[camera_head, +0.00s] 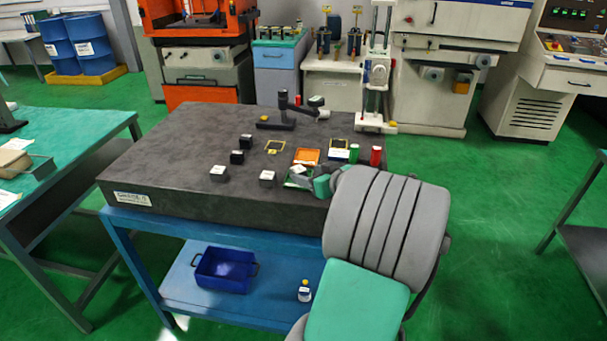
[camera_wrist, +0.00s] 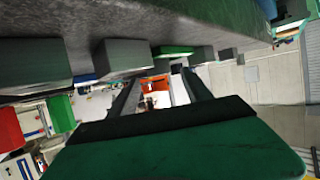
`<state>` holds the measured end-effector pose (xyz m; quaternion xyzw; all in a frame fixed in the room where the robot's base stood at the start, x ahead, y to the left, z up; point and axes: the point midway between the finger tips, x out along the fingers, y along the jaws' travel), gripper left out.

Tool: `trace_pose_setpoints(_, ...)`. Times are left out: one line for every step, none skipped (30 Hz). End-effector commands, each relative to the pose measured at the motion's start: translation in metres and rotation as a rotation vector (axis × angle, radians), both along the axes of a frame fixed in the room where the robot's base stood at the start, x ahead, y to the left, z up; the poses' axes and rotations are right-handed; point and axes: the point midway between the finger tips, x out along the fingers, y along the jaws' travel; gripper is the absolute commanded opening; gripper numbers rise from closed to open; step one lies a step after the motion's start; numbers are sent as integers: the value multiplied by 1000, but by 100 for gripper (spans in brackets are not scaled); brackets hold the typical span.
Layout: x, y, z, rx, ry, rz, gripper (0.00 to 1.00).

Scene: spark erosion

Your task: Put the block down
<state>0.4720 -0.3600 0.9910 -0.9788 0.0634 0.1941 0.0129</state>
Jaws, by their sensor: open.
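In the head view a small grey block with a pale top (camera_head: 298,170) sits at the green tray (camera_head: 287,184), near the front right of the dark slab; my gripper covers part of both. My gripper (camera_head: 308,180) is beside the tray, partly hidden by my arm. In the wrist view, which is upside down, the fingers (camera_wrist: 161,92) stand apart with no block clearly between them. The green tray (camera_wrist: 172,50) shows beyond and above them. I cannot tell whether a finger touches the block.
Several similar blocks stand left on the slab (camera_head: 170,150), one (camera_head: 267,177) close to the tray. A blue bin (camera_head: 226,270) is on the shelf below.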

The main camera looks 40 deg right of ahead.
Motion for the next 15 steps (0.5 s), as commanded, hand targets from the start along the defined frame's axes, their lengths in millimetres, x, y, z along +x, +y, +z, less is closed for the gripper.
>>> trace_pose_setpoints(-14, -1, 5, -3, -2, -6, 58)
trace_pose_setpoints(-22, 0, 8, -4, 0, -7, 58)
trace_pose_setpoints(-32, 2, 12, -4, -1, -7, 58)
trace_pose_setpoints(-39, 3, 14, -4, -1, -6, 58)
trace_pose_setpoints(-45, 4, 17, -4, -1, -6, 58)
trace_pose_setpoints(-53, 5, 20, -3, 0, -5, 58)
trace_pose_setpoints(-58, 6, 23, -3, -1, -5, 58)
trace_pose_setpoints(-62, 6, 25, -3, -1, -5, 58)
trace_pose_setpoints(-67, 7, 27, -2, 0, -2, 58)
trace_pose_setpoints(-70, 8, 28, -2, 0, -2, 58)
trace_pose_setpoints(-72, 8, 29, -2, 0, -2, 58)
trace_pose_setpoints(-74, 9, 30, -2, 0, -1, 58)
trace_pose_setpoints(-75, 10, 31, -1, 0, -1, 58)
trace_pose_setpoints(-75, 10, 31, -1, 1, 2, 58)
trace_pose_setpoints(-72, 14, 30, 1, 8, 8, 58)
